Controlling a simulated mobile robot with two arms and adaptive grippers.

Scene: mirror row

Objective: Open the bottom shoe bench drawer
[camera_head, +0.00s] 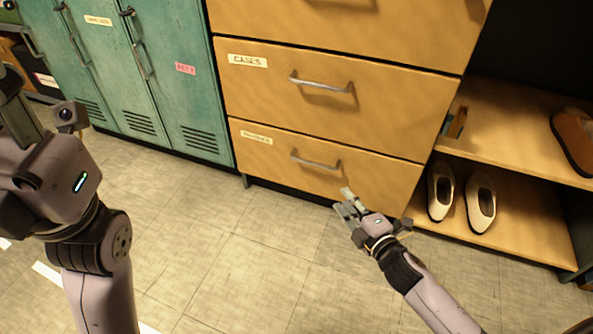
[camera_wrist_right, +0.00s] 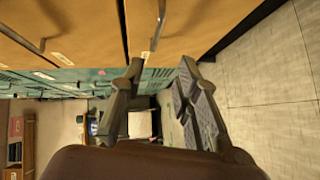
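The bottom shoe bench drawer (camera_head: 290,178) is a wooden front with a small label and a metal bar handle (camera_head: 316,161). It looks shut, flush with the drawer above. My right gripper (camera_head: 346,203) is open and empty, low in front of this drawer, below and slightly right of its handle, apart from it. In the right wrist view the two fingers of the right gripper (camera_wrist_right: 161,66) are spread with nothing between them. A bar handle (camera_wrist_right: 158,24) shows there beyond the fingertips, near the wooden fronts. My left gripper is at the left edge of the head view, partly cut off.
Above is the drawer labelled CASES (camera_head: 335,97), also shut. Teal lockers (camera_head: 165,80) stand to the left. An open shelf (camera_head: 530,215) with pale shoes (camera_head: 481,203) is to the right. The tiled floor (camera_head: 210,240) in front is clear.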

